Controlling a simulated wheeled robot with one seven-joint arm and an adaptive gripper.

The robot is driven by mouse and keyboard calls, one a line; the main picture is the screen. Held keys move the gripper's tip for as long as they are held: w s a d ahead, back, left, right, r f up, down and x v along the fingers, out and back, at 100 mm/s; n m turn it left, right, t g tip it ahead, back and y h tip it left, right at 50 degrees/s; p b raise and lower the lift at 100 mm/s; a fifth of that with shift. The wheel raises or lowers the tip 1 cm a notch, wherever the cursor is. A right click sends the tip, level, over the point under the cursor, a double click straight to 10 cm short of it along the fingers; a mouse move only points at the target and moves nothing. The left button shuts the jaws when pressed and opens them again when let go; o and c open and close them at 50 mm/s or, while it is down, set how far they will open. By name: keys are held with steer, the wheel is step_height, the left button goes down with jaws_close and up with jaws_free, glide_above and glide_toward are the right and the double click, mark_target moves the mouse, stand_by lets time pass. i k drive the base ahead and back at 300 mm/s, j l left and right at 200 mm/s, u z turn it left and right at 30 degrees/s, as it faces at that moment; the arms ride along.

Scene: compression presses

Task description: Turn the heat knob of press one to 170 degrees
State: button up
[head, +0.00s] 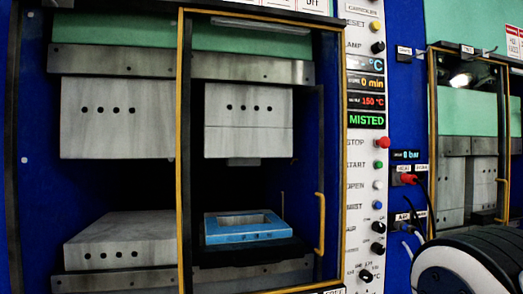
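A press with blue walls and a yellow-framed clear door (183,230) fills the left and middle of the head view. Its narrow white control panel (353,140) stands right of the door. Several black knobs sit on it, and the lowest knob (366,275) has a °C mark beside it; it looks like the heat knob, but its pointer is too small to read. A red display (366,101) on the panel reads 150 °C. No label naming the press is legible. My gripper is not in view; a white and black part of my arm shows at the lower right.
A blue frame-shaped mould (243,227) lies on the lower platen behind the door. The yellow door handle (320,223) stands out left of the panel. A second press (470,140) is at the right, with a red knob and hanging cables (424,192) between.

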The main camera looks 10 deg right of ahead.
mark_target(365, 276)
steer(key=z, duration=0.7)
